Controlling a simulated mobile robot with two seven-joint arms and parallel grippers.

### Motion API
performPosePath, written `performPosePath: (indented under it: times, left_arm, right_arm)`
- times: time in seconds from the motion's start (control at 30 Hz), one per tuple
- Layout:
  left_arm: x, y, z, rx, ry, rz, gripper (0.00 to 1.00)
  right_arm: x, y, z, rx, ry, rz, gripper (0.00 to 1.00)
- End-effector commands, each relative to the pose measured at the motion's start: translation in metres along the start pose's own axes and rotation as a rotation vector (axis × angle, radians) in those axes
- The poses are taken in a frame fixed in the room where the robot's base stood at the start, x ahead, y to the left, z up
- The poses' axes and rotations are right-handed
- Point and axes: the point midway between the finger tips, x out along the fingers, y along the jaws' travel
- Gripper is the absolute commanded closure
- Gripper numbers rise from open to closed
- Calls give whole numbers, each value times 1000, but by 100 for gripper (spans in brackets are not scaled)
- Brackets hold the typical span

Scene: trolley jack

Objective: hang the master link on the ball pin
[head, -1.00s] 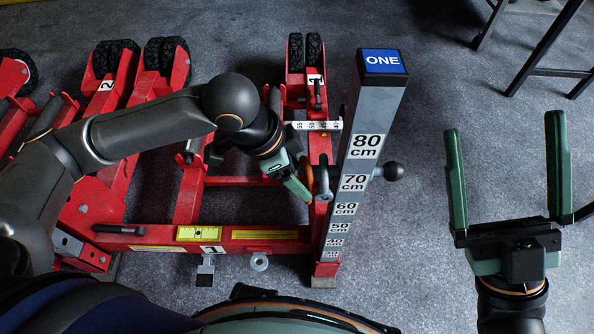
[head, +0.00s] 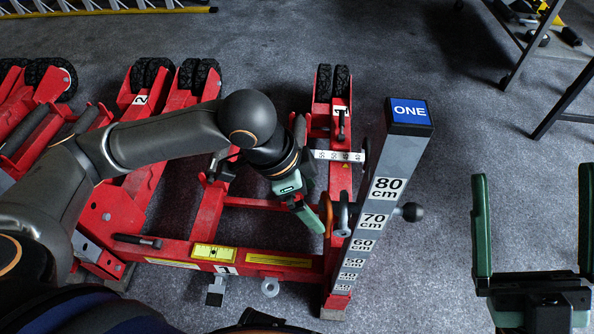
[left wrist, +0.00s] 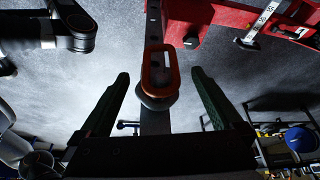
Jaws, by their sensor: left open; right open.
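The master link is an orange-brown oblong ring. In the left wrist view the link (left wrist: 147,68) lies in line with the gap between the open fingers of my left gripper (left wrist: 160,73), with clear space on both sides. A dark rounded piece shows at its lower end there. In the head view the link (head: 328,213) is edge-on at the left side of the grey post, beside a grey curved piece (head: 343,218). Whether it hangs on that piece is unclear. My left gripper (head: 317,226) is just left of it. A black ball pin (head: 411,212) sticks out right of the post. My right gripper (head: 534,173) is open and empty.
The grey post (head: 376,215) with cm labels and a blue ONE cap stands at the red trolley jack frame (head: 175,247). More red jacks with black wheels are at the left. A dark metal stand (head: 560,100) is at the upper right.

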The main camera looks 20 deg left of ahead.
Motion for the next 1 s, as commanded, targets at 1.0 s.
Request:
performPosePath:
  times: [1.0]
  left_arm:
    - [-88, 0, 0, 0, 1, -1, 0]
  right_arm:
    - [-76, -23, 156, 206, -754, 43, 0]
